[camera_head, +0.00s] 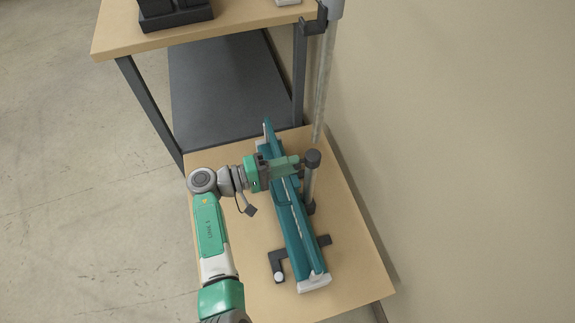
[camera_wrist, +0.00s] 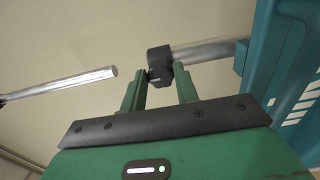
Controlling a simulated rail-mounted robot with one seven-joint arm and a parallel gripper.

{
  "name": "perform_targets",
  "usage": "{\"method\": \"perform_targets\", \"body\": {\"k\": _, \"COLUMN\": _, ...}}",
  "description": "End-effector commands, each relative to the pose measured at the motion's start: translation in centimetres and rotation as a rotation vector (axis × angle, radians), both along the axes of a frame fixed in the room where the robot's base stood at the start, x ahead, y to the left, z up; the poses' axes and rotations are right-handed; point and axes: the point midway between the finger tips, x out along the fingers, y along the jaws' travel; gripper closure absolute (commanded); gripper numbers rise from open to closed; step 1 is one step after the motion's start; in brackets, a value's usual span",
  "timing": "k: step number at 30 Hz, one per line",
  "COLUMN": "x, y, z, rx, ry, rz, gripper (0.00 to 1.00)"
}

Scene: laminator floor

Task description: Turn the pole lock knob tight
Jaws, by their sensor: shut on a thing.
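The pole lock knob (camera_wrist: 158,76) is a small dark grey round piece on the side of a dark collar (camera_wrist: 159,56). In the wrist view it sits between the two green fingertips of my gripper (camera_wrist: 160,80), which is shut on it. The collar caps a grey metal post (camera_wrist: 205,51). In the head view the dark collar (camera_head: 312,157) tops the short post (camera_head: 309,185), and my gripper (camera_head: 300,168) reaches it from the left. The knob itself is hidden there by the fingers and collar.
A teal rail-like unit (camera_head: 290,225) with a white end lies on the wooden table (camera_head: 345,230) beneath my gripper. A separate pale pole (camera_head: 324,85) stands behind the collar; a rod also shows in the wrist view (camera_wrist: 60,88). A second wooden table (camera_head: 235,18) is at the back.

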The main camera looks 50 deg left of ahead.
Motion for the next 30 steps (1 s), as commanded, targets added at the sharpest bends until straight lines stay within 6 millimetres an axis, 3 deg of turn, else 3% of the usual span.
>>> {"method": "perform_targets", "body": {"k": 14, "x": 0.0, "y": 0.0, "z": 0.0, "rx": 0.010, "ry": -0.004, "rz": 0.000, "gripper": 0.93}}
{"method": "perform_targets", "body": {"k": 15, "x": 0.0, "y": 0.0, "z": 0.0, "rx": 0.010, "ry": -0.004, "rz": 0.000, "gripper": 0.62}}
{"method": "perform_targets", "body": {"k": 17, "x": 0.0, "y": 0.0, "z": 0.0, "rx": 0.009, "ry": -0.003, "rz": 0.000, "gripper": 0.50}}
{"method": "perform_targets", "body": {"k": 26, "x": -0.2, "y": 0.2, "z": 0.1, "rx": 0.009, "ry": -0.003, "rz": 0.001, "gripper": 0.49}}
{"method": "perform_targets", "body": {"k": 30, "x": -2.4, "y": 1.2, "z": 0.3, "rx": 0.009, "ry": -0.003, "rz": 0.005, "gripper": 0.49}}
